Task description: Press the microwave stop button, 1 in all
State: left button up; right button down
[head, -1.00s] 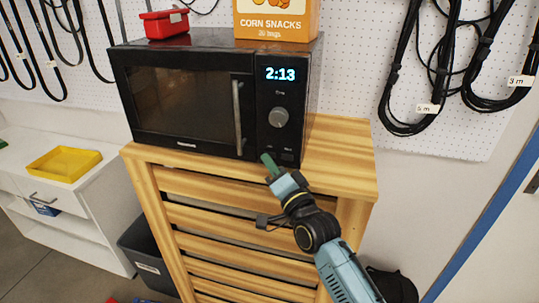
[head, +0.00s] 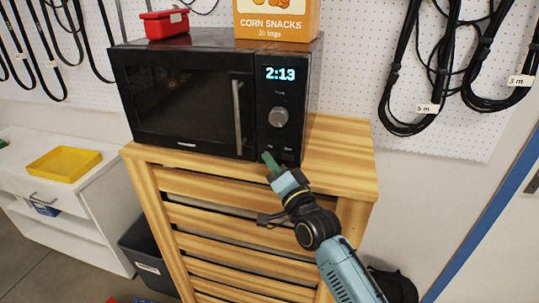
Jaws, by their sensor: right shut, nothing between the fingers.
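The black microwave (head: 188,100) stands on the slatted wooden cabinet. Its door is closed, and its display (head: 280,73) reads 2:13. A round knob (head: 278,117) sits below the display, with small button labels near the panel's bottom edge. My right gripper (head: 268,160) is shut, with its green fingertips at the lower left of the control panel. The fingertips partly cover the bottom of the panel there, and I cannot tell whether they touch it. The stop button cannot be made out clearly. My left gripper is not in view.
A corn snacks box (head: 276,20) and a red container (head: 166,24) sit on top of the microwave. The wooden cabinet top (head: 340,150) is bare at the right. Black cables (head: 408,80) hang on the pegboard. A yellow tray (head: 64,164) lies on the white shelf unit at left.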

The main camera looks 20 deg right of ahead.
jog(key=shift+s, duration=0.1)
jog(key=shift+s+a+p, duration=0.4)
jog(key=shift+s+p, duration=0.15)
jog(key=s+a+p, duration=0.1)
jog(key=s, duration=0.1)
jog(key=s+a+p, duration=0.1)
jog(key=s, duration=0.1)
jog(key=shift+a, duration=0.4)
dwell(0.7)
